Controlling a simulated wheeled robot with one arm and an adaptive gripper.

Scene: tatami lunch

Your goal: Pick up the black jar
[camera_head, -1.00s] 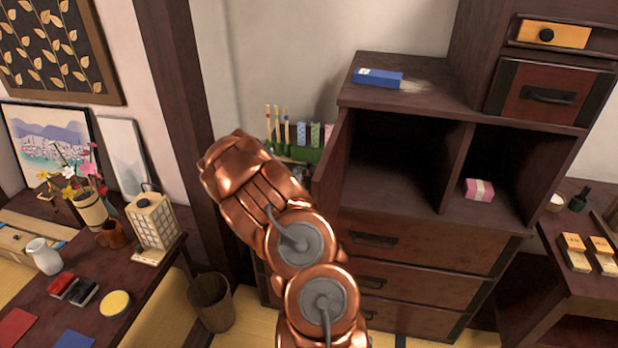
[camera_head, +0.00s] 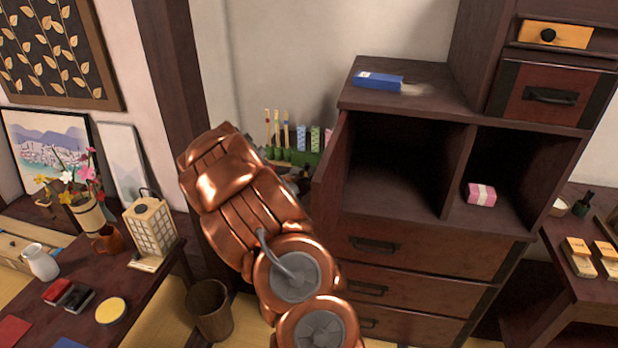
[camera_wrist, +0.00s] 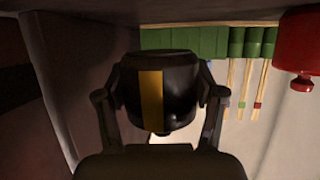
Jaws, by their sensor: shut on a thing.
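The black jar (camera_wrist: 178,97), with a vertical gold band, shows in the wrist view between the fingers of my gripper (camera_wrist: 160,95). My gripper is shut on it, one finger against each side. In the head view my copper arm covers the gripper and the jar, so neither is clearly seen there.
A green rack (camera_wrist: 205,42) with sticks and a red object (camera_wrist: 298,50) are close to the jar in the wrist view. In the head view, the dark cabinet (camera_head: 420,225) with its open door (camera_head: 328,185) stands right of my arm. A basket (camera_head: 209,308) stands on the floor below.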

